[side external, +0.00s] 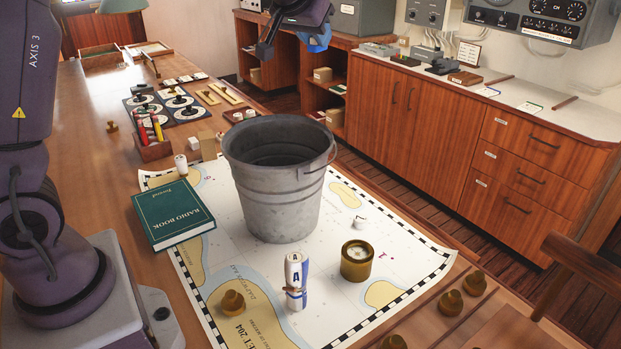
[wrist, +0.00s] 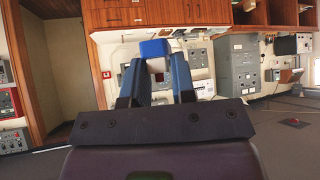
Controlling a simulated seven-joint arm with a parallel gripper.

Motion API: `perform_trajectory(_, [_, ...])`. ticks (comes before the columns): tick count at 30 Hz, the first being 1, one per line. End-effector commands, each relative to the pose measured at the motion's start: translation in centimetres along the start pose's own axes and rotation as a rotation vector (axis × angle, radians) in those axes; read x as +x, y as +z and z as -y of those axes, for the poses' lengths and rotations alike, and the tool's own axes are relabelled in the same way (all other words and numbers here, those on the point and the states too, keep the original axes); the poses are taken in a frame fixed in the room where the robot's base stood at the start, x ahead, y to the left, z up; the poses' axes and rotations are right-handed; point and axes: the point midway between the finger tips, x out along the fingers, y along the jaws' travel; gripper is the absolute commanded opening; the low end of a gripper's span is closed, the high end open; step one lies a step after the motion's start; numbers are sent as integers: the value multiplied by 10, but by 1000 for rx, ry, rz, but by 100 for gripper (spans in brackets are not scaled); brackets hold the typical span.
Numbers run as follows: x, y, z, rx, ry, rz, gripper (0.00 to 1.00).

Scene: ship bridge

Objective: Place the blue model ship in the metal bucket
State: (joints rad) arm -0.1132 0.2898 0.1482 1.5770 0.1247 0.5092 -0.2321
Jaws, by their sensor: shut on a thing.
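The metal bucket (side external: 270,190) is grey and stands upright on the chart on the table in the side view. Its visible inside looks empty, though its floor is hidden. My gripper (side external: 316,40) is at the top of the side view, high above and behind the bucket. A small blue thing, which looks like the blue model ship (side external: 318,44), shows at its fingers. In the wrist view my gripper (wrist: 156,75) is shut on the blue ship (wrist: 154,48), which has a pale part below the blue. Most of the ship's shape is hidden.
A green radio book (side external: 173,213), a white-and-blue can (side external: 296,280) and a brass container (side external: 356,261) surround the bucket on the chart (side external: 225,260). A holder with coloured sticks (side external: 152,148) and dial panels (side external: 165,103) lie further back. Wooden cabinets (side external: 430,125) line the wall.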

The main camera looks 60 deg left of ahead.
Motion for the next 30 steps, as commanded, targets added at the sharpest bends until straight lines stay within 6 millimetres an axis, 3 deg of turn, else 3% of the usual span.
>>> perform_trajectory(10, [12, 95, -63, 127, 126, -1, 0])
perform_trajectory(18, [3, 182, -84, 229, 229, -4, 0])
perform_trajectory(24, [-3, 212, -86, 268, 267, -7, 0])
perform_trajectory(30, [-4, 216, -85, 284, 284, -8, 0])
